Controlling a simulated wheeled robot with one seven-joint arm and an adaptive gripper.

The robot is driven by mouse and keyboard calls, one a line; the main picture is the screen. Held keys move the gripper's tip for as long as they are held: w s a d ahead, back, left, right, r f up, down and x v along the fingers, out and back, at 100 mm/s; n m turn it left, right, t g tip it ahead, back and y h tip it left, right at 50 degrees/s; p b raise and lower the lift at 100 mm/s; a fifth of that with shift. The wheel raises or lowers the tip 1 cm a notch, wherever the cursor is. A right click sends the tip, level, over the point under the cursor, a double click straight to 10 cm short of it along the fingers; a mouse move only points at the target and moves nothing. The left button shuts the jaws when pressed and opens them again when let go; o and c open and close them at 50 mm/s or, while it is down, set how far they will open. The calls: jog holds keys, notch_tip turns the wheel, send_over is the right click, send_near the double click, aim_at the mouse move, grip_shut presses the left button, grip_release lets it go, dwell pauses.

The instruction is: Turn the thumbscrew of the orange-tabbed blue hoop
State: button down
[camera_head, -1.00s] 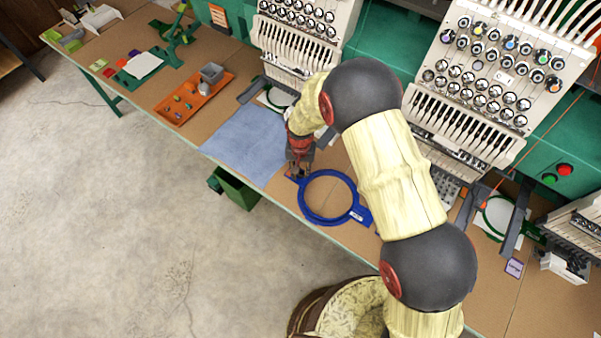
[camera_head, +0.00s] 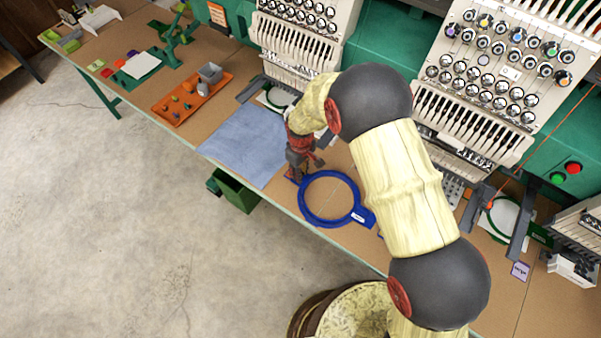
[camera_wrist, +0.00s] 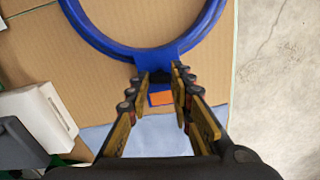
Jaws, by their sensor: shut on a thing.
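The blue hoop (camera_head: 303,205) lies flat on the brown worktop near its front edge, with a pale label on its right-hand arm. In the wrist view its ring (camera_wrist: 99,42) runs into a blue block (camera_wrist: 158,62) at the near side. An orange tab (camera_wrist: 160,98) shows just below that block, between my fingers. My gripper (camera_wrist: 160,72) is shut at this block, one fingertip on each side. The thumbscrew itself is hidden between the fingertips. In the head view my gripper (camera_head: 296,177) is at the hoop's upper left end.
A blue-grey cloth (camera_head: 240,145) lies left of the hoop. An orange tray (camera_head: 176,116) with small items stands farther left. Embroidery machines (camera_head: 485,80) line the back. A green bin (camera_head: 236,190) hangs below the front edge.

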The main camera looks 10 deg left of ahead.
jog(key=n, duration=0.3)
jog(key=shift+n+b, duration=0.3)
jog(key=shift+n, duration=0.1)
jog(key=n, duration=0.3)
jog(key=shift+n, duration=0.3)
jog(key=n+b, duration=0.1)
jog(key=n, duration=0.4)
jog(key=shift+n, duration=0.7)
jog(key=c, duration=1.6)
grip_release()
jog(key=shift+o, duration=0.2)
notch_tip(320, 180, up, 12)
